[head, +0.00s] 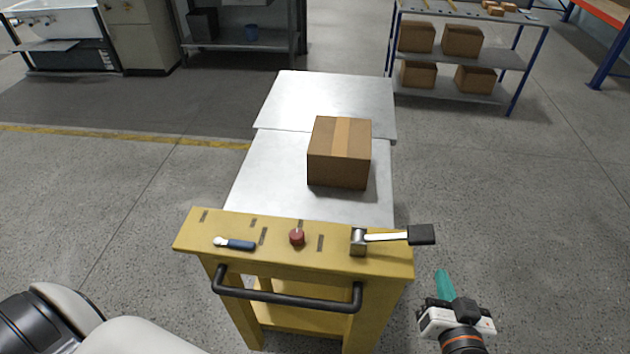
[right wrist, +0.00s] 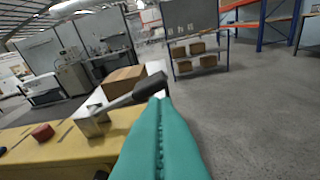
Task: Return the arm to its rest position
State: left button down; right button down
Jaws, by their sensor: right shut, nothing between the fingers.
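My right gripper (head: 441,283) has teal fingers and is in the lower right of the head view, to the right of the yellow bench and apart from it. In the right wrist view its teal fingers (right wrist: 160,125) are pressed together with nothing between them.
The yellow bench (head: 340,262) carries a blue-handled tool (head: 236,244) and a red round object (head: 296,237). A cardboard box (head: 337,165) sits on the grey table surface (head: 270,165) behind. Shelves with boxes (head: 455,55) stand at the back right. The floor right of the bench is clear.

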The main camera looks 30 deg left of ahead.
dwell(0.4)
jog(key=s+d+f+g+h+b, duration=0.1)
jog(key=s+d+f+g, duration=0.15)
jog(key=f, duration=0.95)
jog(key=s+d+f+g+h+b, duration=0.15)
jog(key=s+f, duration=0.25)
jog(key=f, duration=0.9)
jog(key=s+d+f+g+h, duration=0.1)
jog(key=s+d+f+g, duration=0.2)
jog(key=f, duration=0.9)
jog(key=s+d+f+g+h+b, duration=0.1)
jog(key=s+d+f+g, duration=0.2)
jog(key=s+f, duration=0.6)
jog(key=s+d+f+g+h+b, duration=0.1)
jog(key=s+d+f+g, duration=0.2)
jog(key=s, duration=1.4)
jog(key=d+f, duration=0.4)
jog(key=f, duration=0.3)
jog(key=shift+s+n, duration=0.25)
jog(key=shift+n, duration=0.15)
